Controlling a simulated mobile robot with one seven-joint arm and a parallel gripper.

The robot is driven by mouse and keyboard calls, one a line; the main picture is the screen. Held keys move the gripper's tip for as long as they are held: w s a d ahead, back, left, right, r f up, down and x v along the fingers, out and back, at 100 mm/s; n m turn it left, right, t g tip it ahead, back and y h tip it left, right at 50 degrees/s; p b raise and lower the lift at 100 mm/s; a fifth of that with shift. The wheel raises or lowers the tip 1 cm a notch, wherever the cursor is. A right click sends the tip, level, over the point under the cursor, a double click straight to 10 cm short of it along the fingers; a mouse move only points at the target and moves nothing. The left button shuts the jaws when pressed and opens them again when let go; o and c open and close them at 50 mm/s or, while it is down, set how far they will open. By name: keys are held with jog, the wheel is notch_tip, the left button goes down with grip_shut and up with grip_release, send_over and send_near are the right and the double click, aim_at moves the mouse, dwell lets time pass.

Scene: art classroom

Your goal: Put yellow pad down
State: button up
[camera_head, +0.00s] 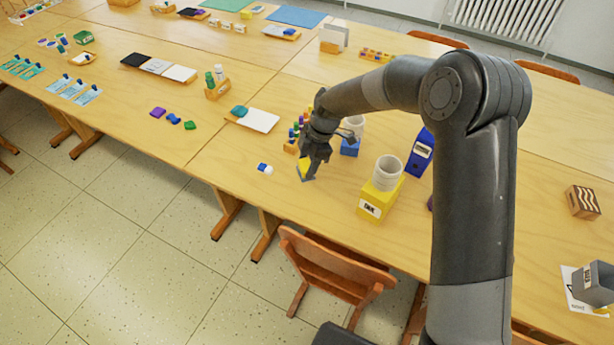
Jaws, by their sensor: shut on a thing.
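My gripper (312,168) reaches down over the near table, shut on the yellow pad (305,169). The pad is small, yellow with a darker edge, and partly hidden by the fingers. It is tilted and close to the tabletop (240,185); I cannot tell whether it touches the wood. A yellow box (372,208) with a white label stands to the right of the gripper, with a white cup (388,172) on top.
A blue labelled box (420,152) and a blue block (350,148) stand right of the gripper. A small blue-and-white item (265,168) lies to its left. A white sheet (258,121) lies farther back. A wooden chair (330,265) stands at the table's front edge.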

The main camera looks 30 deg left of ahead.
jog(key=shift+f, duration=2.6)
jog(key=o, duration=1)
jog(key=shift+f, duration=0.15)
jog(key=shift+c, duration=0.2)
jog(key=v, duration=1.2)
jog(key=shift+r, duration=0.2)
